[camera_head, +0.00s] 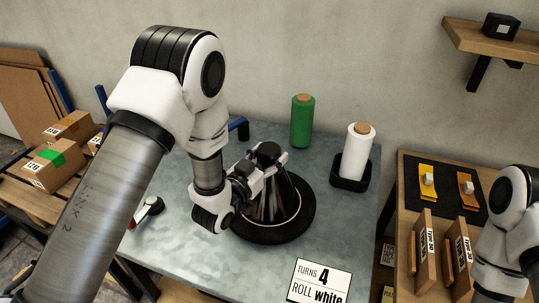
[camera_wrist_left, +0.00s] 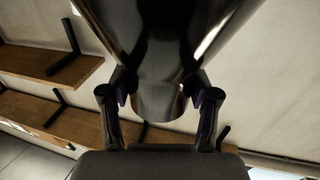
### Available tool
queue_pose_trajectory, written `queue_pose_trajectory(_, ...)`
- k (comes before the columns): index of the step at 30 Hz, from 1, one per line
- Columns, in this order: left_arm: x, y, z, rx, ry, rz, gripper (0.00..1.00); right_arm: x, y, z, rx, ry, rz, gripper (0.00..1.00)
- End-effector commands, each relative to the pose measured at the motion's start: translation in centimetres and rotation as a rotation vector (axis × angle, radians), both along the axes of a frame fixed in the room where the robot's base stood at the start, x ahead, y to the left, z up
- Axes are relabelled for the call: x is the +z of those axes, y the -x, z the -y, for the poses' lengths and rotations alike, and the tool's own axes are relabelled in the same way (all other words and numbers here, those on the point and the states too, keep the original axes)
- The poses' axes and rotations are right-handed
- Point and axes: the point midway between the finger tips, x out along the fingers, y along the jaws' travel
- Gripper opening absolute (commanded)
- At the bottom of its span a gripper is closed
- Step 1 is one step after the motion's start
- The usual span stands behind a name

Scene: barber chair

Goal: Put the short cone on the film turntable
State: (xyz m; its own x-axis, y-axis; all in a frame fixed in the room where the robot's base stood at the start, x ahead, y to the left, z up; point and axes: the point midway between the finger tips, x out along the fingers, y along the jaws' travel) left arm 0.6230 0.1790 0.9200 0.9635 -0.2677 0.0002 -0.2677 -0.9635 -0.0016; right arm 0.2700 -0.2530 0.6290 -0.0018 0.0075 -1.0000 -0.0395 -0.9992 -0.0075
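The dark, shiny cone (camera_head: 272,205) with a black top stands upright over the middle of the round black film turntable (camera_head: 301,222). I cannot tell whether its base touches the disc. My left gripper (camera_head: 260,179) reaches in from the left, with its fingers around the upper part of the cone. In the left wrist view the cone (camera_wrist_left: 158,45) fills the upper middle, and the fingers of the left gripper (camera_wrist_left: 159,92) press in from both sides. My right arm shows at the right edge, but its gripper is out of view.
A green roll (camera_head: 302,120) and a white roll (camera_head: 357,151) in a black holder (camera_head: 350,180) stand behind on the grey table (camera_head: 190,260). A sign (camera_head: 320,282) reads "TURNS 4 ROLL white". Boxes (camera_head: 53,165) lie at left. A side table (camera_head: 412,172) is at right.

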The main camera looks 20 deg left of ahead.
Motion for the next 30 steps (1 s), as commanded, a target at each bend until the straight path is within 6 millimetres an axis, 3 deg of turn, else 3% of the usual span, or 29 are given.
queue_pose_trajectory(2,-0.1,0.0,0.0,0.0,0.0,-0.002,0.85,0.0,0.0,0.0,0.0,0.0,-0.001,0.4)
queue_pose_trajectory(14,-0.1,0.7,-0.2,0.001,0.001,-0.003,0.85,-0.2,0.0,0.0,0.0,0.0,0.0,0.4)
queue_pose_trajectory(17,-0.2,2.4,-0.7,0.002,0.001,-0.003,0.85,-0.5,0.0,0.0,0.0,0.0,0.0,0.4)
queue_pose_trajectory(25,-0.3,9.1,-2.6,0.003,0.005,-0.004,0.85,-1.8,0.0,0.0,0.0,0.0,0.0,0.4)
queue_pose_trajectory(27,0.7,10.2,-2.9,0.0,0.003,-0.007,0.85,0.9,0.0,0.0,0.0,0.0,-0.001,0.4)
queue_pose_trajectory(30,0.4,11.2,-3.1,0.0,0.002,-0.004,0.85,1.5,-0.1,0.0,0.0,0.0,0.001,0.4)
